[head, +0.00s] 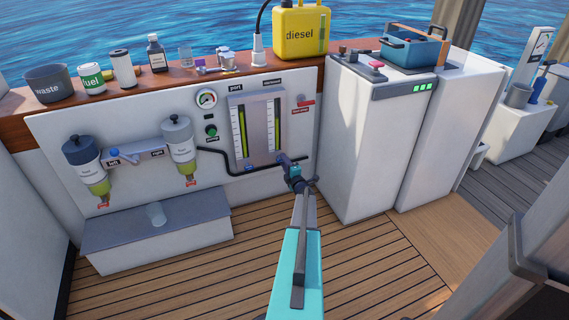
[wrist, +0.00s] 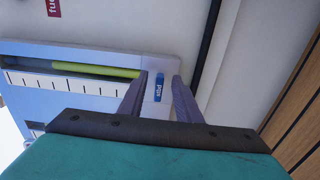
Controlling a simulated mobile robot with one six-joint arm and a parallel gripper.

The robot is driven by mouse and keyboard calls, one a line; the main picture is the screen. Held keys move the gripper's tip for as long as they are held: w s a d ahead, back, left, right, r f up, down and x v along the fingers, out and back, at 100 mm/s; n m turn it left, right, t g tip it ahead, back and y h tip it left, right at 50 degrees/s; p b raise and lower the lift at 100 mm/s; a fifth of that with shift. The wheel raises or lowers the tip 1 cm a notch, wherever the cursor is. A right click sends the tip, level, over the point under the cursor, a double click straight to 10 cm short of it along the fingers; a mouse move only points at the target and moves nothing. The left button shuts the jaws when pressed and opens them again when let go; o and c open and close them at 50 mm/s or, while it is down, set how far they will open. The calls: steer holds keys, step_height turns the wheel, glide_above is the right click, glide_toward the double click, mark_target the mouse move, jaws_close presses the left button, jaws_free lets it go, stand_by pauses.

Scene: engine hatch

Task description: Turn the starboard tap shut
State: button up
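My gripper (wrist: 158,92) is open, with one finger on each side of the blue handle; gaps show between handle and fingers. Whether the fingers reach over it in depth I cannot tell. In the head view my gripper (head: 283,159) is at the lower right of the gauge plate (head: 262,125) and hides the starboard tap. The blue port tap (head: 250,168) shows at the lower left of that plate.
A black hose (head: 235,172) runs along the panel just below the gauges. A red-labelled fuel shut-off (head: 305,101) is to their upper right. A white cabinet (head: 370,150) stands close on the right. Two filter bowls (head: 182,150) hang at left. The wooden deck (head: 190,285) in front is clear.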

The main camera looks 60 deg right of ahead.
steer(key=shift+s, duration=0.1)
steer(key=p+v, duration=0.2)
steer(key=v, duration=1.1)
steer(key=shift+s+a, duration=0.2)
steer(key=shift+a, duration=0.1)
steer(key=shift+w+p, duration=0.1)
steer(key=shift+p, duration=0.2)
